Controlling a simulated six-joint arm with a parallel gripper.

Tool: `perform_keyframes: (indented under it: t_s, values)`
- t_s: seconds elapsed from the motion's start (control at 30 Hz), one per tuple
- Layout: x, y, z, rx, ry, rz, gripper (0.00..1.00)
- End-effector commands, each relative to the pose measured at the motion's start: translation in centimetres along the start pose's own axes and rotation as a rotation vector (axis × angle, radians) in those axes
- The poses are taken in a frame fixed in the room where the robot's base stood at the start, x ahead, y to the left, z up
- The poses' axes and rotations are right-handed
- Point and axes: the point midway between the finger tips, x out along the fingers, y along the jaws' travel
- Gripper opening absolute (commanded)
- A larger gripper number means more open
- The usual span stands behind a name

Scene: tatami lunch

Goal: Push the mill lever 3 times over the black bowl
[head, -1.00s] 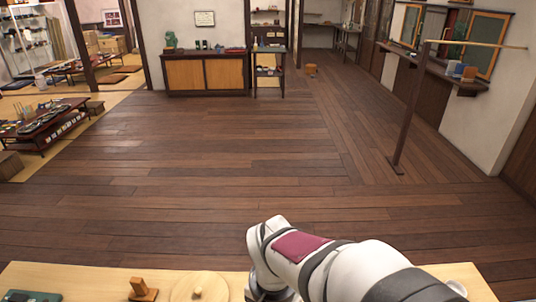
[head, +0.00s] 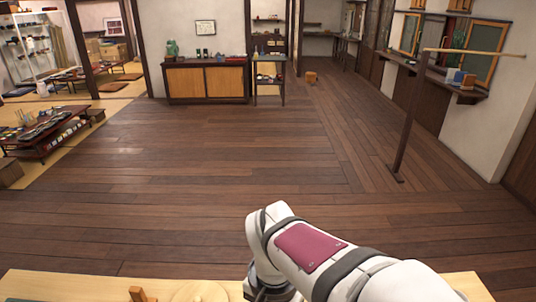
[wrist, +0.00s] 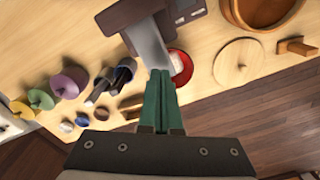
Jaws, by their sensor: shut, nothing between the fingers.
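In the wrist view, my gripper (wrist: 164,78) has two green fingers pressed together, with nothing between them. Just beyond the fingertips is a dark brown device (wrist: 126,16) with a flat grey piece (wrist: 152,45) that points toward me. It looks like the mill with its lever. The fingertips are close to the grey piece's near end; I cannot tell whether they touch. A red-lined bowl (wrist: 186,67) with something pale in it is partly hidden behind the fingers. Its outside is hidden, so I cannot tell whether it is the black bowl. My gripper is outside the head view.
Dark cups (wrist: 122,70) and purple, green and yellow round items (wrist: 70,82) stand left on the pale table. A wooden tub (wrist: 262,12), a round lid (wrist: 232,70) and a wooden stand (wrist: 296,47) are right. Dark floor lies past the table edge.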

Motion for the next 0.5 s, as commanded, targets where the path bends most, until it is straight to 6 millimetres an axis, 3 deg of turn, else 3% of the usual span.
perform_keyframes:
  t_s: [0.37,0.5]
  values:
    - [-0.1,0.0,0.0,0.000,0.000,0.000,0.00]
    - [-1.6,-0.1,-0.1,0.001,0.002,-0.001,0.00]
